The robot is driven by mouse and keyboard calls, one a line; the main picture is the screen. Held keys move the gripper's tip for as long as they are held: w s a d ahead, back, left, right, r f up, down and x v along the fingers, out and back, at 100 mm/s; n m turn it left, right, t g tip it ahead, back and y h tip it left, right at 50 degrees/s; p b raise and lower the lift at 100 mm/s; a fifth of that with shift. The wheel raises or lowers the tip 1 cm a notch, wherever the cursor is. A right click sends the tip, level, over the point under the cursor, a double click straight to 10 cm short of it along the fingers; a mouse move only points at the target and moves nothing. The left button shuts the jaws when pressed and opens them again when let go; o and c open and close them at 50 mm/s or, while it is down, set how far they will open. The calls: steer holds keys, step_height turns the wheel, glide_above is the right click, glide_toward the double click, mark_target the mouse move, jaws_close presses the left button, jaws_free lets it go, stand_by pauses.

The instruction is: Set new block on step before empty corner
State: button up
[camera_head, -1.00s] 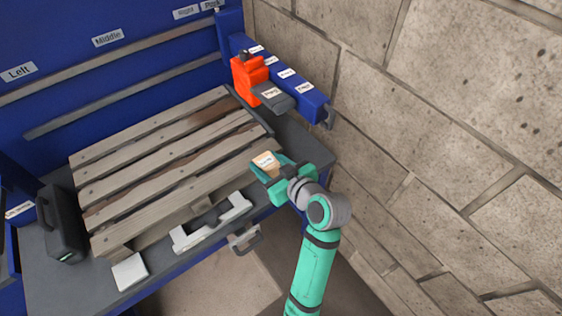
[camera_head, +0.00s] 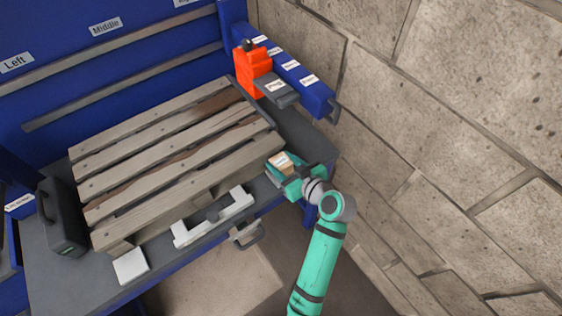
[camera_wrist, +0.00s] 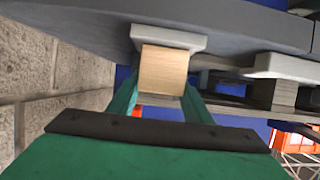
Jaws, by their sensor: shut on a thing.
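My gripper (camera_head: 284,174) is shut on a wooden block (camera_head: 279,160) with a white label on top. It is at the front right corner of the pallet (camera_head: 180,170), over the grey bench edge. In the wrist view the block (camera_wrist: 163,70) sits between the green fingers, and a pale slab (camera_wrist: 168,38) shows against its far end. I cannot tell whether the block touches the bench or pallet. A white bracket-like step (camera_head: 213,217) lies along the pallet's front edge, left of the gripper. A white square pad (camera_head: 130,265) lies at the front left.
A dark case (camera_head: 62,218) stands left of the pallet. An orange tool (camera_head: 252,72) with a grey labelled part sits by a blue labelled rail (camera_head: 300,72) at the back right. A grey handle (camera_head: 247,237) projects from the bench front. A stone wall (camera_head: 440,120) closes the right side.

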steer(key=shift+d+f, duration=0.15)
steer(key=shift+d, duration=0.05)
steer(key=o, duration=1.1)
steer(key=shift+s, duration=0.1)
